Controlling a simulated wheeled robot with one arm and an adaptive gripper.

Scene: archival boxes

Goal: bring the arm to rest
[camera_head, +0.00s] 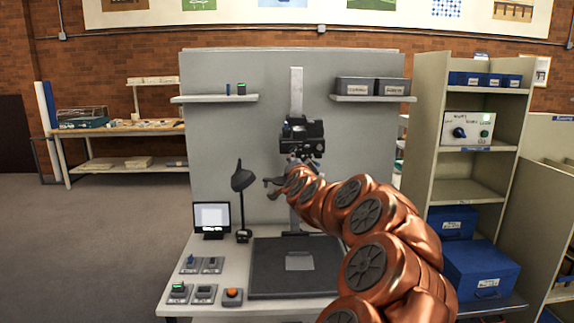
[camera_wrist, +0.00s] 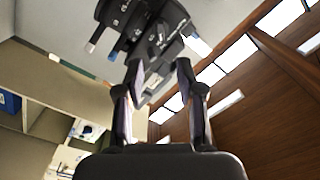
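My copper arm reaches up from the lower right in the head view. My gripper (camera_head: 272,187) is small there, at the left end of the arm, beside the desk lamp and below the black camera unit (camera_head: 302,138) on its upright column. In the wrist view my gripper (camera_wrist: 160,76) has its two fingers apart with nothing held between them. The camera unit (camera_wrist: 140,28) shows beyond the fingertips in that view. I cannot tell the exact distance between them.
A black lamp (camera_head: 242,182) and monitor (camera_head: 211,218) stand on the left of the worktable. A black baseboard (camera_head: 262,275) bears a grey sheet. Several control boxes sit at the front left. A shelf unit (camera_head: 468,190) with blue boxes (camera_head: 482,268) stands right. Open floor lies left.

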